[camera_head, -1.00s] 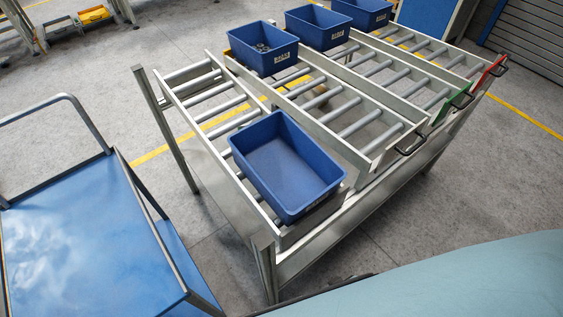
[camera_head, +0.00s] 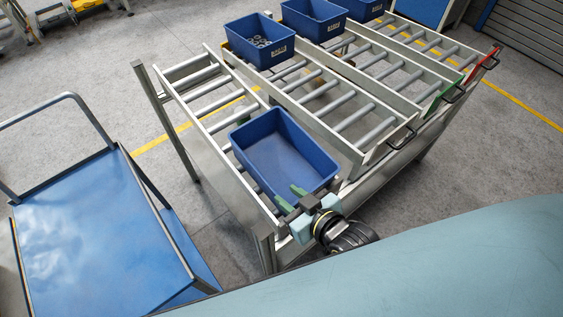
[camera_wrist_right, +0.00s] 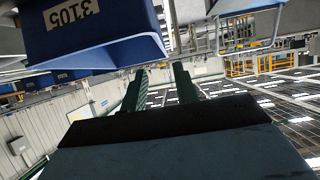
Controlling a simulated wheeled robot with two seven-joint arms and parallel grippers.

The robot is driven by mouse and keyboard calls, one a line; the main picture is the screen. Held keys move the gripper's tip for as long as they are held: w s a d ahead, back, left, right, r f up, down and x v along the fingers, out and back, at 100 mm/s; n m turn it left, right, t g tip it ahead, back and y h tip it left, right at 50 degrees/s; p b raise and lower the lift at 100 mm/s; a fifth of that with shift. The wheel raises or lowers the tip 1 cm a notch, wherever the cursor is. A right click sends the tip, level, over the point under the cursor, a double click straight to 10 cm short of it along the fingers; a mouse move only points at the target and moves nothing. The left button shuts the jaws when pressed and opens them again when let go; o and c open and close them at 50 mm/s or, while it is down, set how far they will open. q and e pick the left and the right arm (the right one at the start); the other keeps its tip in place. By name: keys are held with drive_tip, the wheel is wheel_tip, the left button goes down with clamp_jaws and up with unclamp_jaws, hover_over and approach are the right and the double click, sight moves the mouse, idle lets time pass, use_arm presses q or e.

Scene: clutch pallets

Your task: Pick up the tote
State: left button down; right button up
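The near blue tote (camera_head: 283,150) is empty and sits upright at the front end of the left roller lane. It also shows in the wrist view (camera_wrist_right: 110,35), at the upper left, with a label reading 3105. My right gripper (camera_head: 289,196) is at the tote's front side, by its lower corner in the head view. Its two green fingers are apart with nothing between them. In the wrist view the right gripper (camera_wrist_right: 162,80) points just past the tote's lower edge. I cannot tell whether a finger touches the tote. My left gripper is not in view.
The roller rack (camera_head: 222,192) has several lanes with metal side rails. A blue tote with metal parts (camera_head: 258,50) and other blue totes stand at the back. A blue-topped cart (camera_head: 95,225) with metal rails stands at the left. Grey floor lies between cart and rack.

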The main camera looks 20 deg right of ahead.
approach(258, 171)
drive_tip(key=x, duration=0.4)
drive_tip(key=shift+t, duration=0.3)
drive_tip(key=shift+x, duration=3.05)
drive_tip(key=shift+c, duration=0.3)
clamp_jaws()
